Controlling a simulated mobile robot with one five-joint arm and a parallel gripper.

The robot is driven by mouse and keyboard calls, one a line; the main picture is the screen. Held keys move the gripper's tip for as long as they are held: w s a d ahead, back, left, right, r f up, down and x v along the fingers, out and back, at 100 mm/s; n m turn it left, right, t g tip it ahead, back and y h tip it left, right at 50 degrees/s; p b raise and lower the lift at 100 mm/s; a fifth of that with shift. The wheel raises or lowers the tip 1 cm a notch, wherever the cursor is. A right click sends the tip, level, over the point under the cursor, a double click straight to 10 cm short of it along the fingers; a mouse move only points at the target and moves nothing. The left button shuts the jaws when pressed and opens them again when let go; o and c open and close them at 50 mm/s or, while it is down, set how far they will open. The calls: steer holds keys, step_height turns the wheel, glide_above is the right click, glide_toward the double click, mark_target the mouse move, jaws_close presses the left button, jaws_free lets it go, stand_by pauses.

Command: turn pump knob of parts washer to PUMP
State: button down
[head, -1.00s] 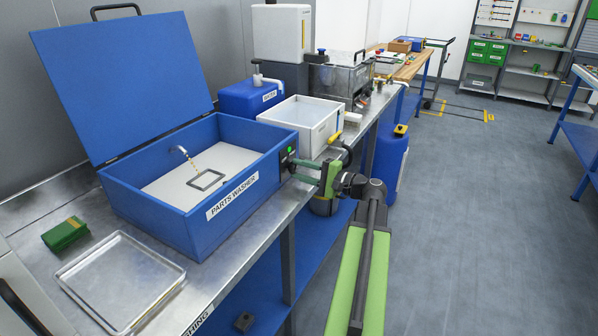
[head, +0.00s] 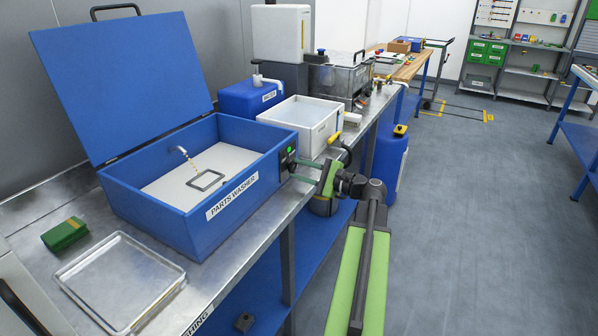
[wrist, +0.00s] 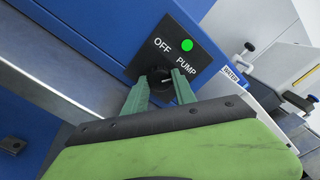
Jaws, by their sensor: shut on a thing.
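The parts washer (head: 205,190) is a blue open-lidded box on the steel bench. Its black control panel (wrist: 165,60), on the right end, bears the words OFF and PUMP and a lit green lamp (wrist: 187,45). The dark pump knob (wrist: 158,79) sits below the words in the wrist view, between my green fingertips. My gripper (head: 294,170) is shut on the knob, and its wrist is rolled. The fingers (wrist: 161,84) partly hide the knob. A short light mark on it seems to lie on the PUMP side. A brownish stream shows at the spout (head: 183,153) in the head view.
A white tub (head: 300,130) and a blue water canister (head: 250,97) stand behind the washer. The floor (head: 480,220) to the right is clear.

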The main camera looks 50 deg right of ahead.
steer(key=shift+d, duration=0.1)
steer(key=c, duration=1)
jaws_free()
steer(key=v, duration=1.7)
steer(key=shift+s+f, duration=0.1)
steer(key=shift+s, duration=0.15)
